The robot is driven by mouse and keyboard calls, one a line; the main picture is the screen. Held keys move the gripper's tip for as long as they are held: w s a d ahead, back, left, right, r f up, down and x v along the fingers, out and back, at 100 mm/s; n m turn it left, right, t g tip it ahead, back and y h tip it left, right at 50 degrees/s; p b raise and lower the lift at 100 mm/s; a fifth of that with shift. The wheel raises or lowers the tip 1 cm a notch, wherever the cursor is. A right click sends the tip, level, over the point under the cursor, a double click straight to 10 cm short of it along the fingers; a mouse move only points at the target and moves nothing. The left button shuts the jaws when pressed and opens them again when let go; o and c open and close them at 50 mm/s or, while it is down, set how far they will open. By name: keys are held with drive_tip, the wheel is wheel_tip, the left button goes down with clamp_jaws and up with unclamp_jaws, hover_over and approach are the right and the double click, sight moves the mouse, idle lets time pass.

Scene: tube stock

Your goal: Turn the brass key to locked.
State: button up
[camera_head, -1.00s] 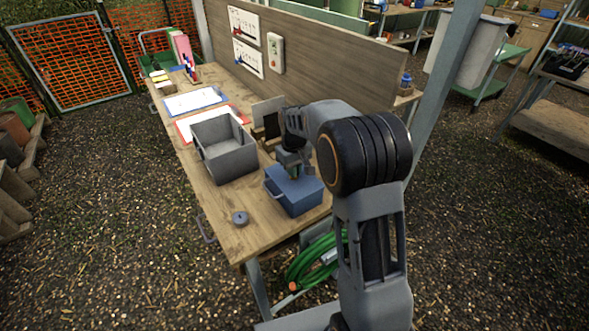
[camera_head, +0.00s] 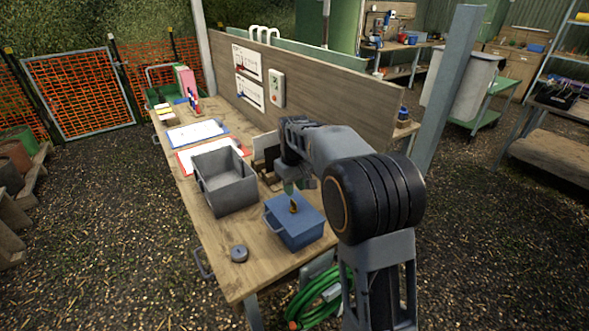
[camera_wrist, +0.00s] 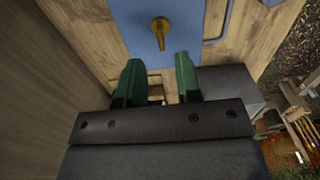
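The brass key (camera_head: 293,208) stands in the lid of a blue box (camera_head: 310,232) on the workbench. In the wrist view the key (camera_wrist: 160,30) shows a round part with a narrow tail toward the bottom of the picture, on the blue lid (camera_wrist: 195,22). I cannot read any lock marking. My gripper (camera_head: 290,187) is above the box, behind the key in the head view. In the wrist view my gripper (camera_wrist: 159,73) has its two green fingers apart, with nothing between them. The key lies beyond the fingertips, clear of them.
A grey open bin (camera_head: 225,185) stands left of the blue box. A round grey disc (camera_head: 239,253) lies near the bench's front edge. Clipboards with papers (camera_head: 197,133) lie farther back. An upright wooden panel (camera_head: 330,98) borders the bench's far side.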

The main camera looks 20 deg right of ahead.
sight(294, 202)
wheel_tip(294, 202, up, 7)
drive_tip(key=shift+r, duration=0.15)
idle(0.4)
drive_tip(key=s+f+m+t, duration=0.2)
drive_tip(key=s+f, duration=0.1)
drive_tip(key=s, duration=0.8)
drive_tip(key=s+f+m+t, duration=0.1)
drive_tip(key=s+f, duration=0.2)
drive_tip(key=s, duration=0.8)
drive_tip(key=shift+s+m+t, duration=0.4)
drive_tip(key=shift+f, duration=0.1)
